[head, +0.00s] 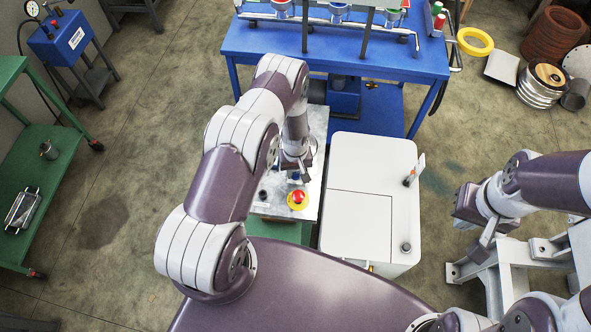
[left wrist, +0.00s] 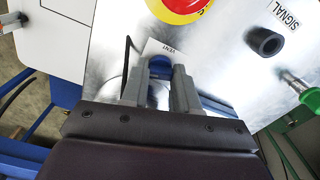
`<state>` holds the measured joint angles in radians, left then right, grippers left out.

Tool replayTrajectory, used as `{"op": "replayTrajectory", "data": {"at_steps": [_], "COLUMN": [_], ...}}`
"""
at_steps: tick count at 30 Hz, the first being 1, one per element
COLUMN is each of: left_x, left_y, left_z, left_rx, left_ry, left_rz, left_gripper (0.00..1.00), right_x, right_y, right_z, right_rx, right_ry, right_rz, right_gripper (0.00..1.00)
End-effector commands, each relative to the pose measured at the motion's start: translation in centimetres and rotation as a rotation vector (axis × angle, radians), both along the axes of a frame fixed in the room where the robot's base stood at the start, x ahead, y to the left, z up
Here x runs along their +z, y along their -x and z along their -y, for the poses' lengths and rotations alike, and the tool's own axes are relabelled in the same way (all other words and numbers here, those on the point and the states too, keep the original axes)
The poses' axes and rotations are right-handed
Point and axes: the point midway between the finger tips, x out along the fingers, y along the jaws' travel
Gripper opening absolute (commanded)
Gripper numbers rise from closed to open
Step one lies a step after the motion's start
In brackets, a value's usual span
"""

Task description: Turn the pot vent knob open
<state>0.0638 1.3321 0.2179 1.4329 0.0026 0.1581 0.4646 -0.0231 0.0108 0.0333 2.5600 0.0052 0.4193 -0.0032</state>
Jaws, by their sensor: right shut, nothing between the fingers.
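The blue vent knob (left wrist: 160,68) sits on a metal panel (left wrist: 110,45) beside a small white VENT label (left wrist: 167,47), upside down in the left wrist view. My left gripper (left wrist: 160,80) has one finger on each side of the knob, with no clear gap between fingers and knob. The fingers hide part of it, so how far it is turned is hard to tell. In the head view my left gripper (head: 294,178) is over the panel, behind the red button. My right gripper (head: 478,247) is shut and empty, off to the right.
A red button on a yellow ring (head: 298,199) is close to the knob. A black SIGNAL socket (left wrist: 264,41) and a green-tipped part (left wrist: 310,98) are on the panel's other side. A white cabinet (head: 357,212) stands to the right. A blue bench (head: 335,48) stands behind.

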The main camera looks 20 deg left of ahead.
Motion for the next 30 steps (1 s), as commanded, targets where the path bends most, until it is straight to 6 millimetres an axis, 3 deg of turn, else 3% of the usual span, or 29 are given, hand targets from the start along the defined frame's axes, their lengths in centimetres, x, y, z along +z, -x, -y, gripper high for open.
{"op": "replayTrajectory", "data": {"at_steps": [3,10,20,21,23,30], "left_x": [-0.1,-0.6,0.1,0.1,0.1,0.0], "left_y": [0.0,-0.2,0.0,0.0,0.0,0.0], "left_z": [0.0,0.0,0.0,0.0,0.0,0.0], "left_rx": [-0.007,-0.239,-0.295,-0.295,-0.294,-0.293], "left_ry": [0.0,-0.001,-0.001,-0.001,-0.001,-0.001], "left_rz": [0.0,0.003,0.0,0.0,0.0,0.0], "left_gripper": [0.0,0.0,0.0,0.4,0.55,0.55], "right_x": [-0.3,-3.9,-3.7,-3.7,-3.7,-3.8], "right_y": [0.0,0.0,0.0,0.0,0.0,0.0], "right_z": [0.0,0.0,0.0,0.0,0.0,0.0], "right_rx": [0.0,0.0,0.0,0.0,0.0,0.0], "right_ry": [0.0,0.0,0.0,0.0,0.0,0.0], "right_rz": [0.0,0.0,0.0,0.0,0.0,0.0], "right_gripper": [0.0,0.0,0.0,0.0,0.0,0.0]}}
